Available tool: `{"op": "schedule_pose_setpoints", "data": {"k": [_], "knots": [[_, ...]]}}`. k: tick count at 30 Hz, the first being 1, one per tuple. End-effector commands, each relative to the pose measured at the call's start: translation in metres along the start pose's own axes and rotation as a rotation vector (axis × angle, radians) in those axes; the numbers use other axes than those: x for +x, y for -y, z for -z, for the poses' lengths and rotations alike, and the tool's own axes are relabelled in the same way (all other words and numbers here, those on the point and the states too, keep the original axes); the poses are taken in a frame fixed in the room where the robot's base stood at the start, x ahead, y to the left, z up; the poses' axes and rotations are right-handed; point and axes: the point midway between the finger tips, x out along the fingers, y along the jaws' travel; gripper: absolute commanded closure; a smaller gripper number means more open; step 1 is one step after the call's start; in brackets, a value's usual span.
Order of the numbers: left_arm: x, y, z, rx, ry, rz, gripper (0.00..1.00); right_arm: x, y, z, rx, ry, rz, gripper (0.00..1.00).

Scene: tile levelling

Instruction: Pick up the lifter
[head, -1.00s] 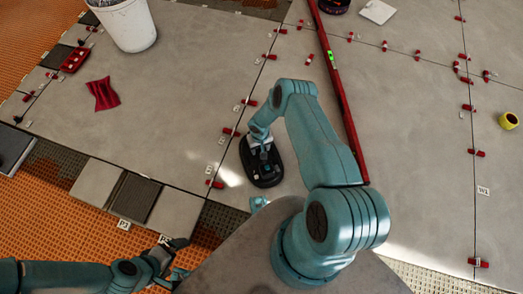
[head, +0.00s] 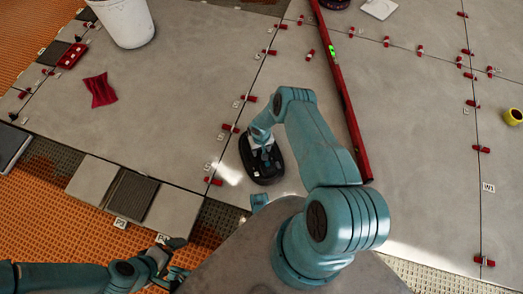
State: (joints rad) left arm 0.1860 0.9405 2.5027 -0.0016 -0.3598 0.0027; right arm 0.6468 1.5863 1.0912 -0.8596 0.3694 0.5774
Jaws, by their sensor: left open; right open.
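The lifter (head: 262,172) is a black oval device lying on the large grey tile just left of the middle in the head view. My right gripper (head: 264,151) is directly over it, with its fingers at the top of the lifter. The jaws are open, and the arm partly hides where they meet the lifter, so I cannot tell whether they touch it. My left gripper (head: 178,262) is low at the bottom left, open and empty, well away from the lifter.
A long red level (head: 343,95) lies on the tiles to the right of the lifter. Red clips (head: 213,181) line the tile joints. A white bucket (head: 127,22), a red cloth (head: 100,90) and a yellow roll (head: 514,116) stand further off. Small tiles (head: 135,195) lie at lower left.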

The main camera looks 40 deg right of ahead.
Motion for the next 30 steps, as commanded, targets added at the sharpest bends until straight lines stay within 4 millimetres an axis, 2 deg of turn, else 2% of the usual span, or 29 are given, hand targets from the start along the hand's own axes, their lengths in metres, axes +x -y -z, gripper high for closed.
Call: {"op": "schedule_pose_setpoints", "data": {"k": [13, 14, 18, 19, 30], "knots": [[0.0031, 0.0010, -0.0001, 0.000, 0.000, 0.000, 0.00, 0.0028, 0.0000, 0.0000, 0.000, 0.000, 0.000, 0.45], [0.0031, 0.0010, -0.0001, 0.000, 0.000, 0.000, 0.00, 0.0028, 0.0000, 0.0000, 0.000, 0.000, 0.000, 0.51], [0.0031, 0.0011, -0.0001, 0.000, 0.000, 0.000, 0.00, 0.0029, 0.0000, 0.0000, 0.000, 0.000, 0.000, 0.97], [0.0031, 0.0011, -0.0001, 0.000, 0.000, 0.000, 0.00, 0.0029, 0.0000, 0.0000, 0.000, 0.000, 0.000, 1.00], [-0.0011, -0.0004, -0.0002, 0.000, 0.000, 0.000, 0.00, -0.0021, -0.0002, 0.0013, 0.000, -0.003, 0.000, 1.00]]}}
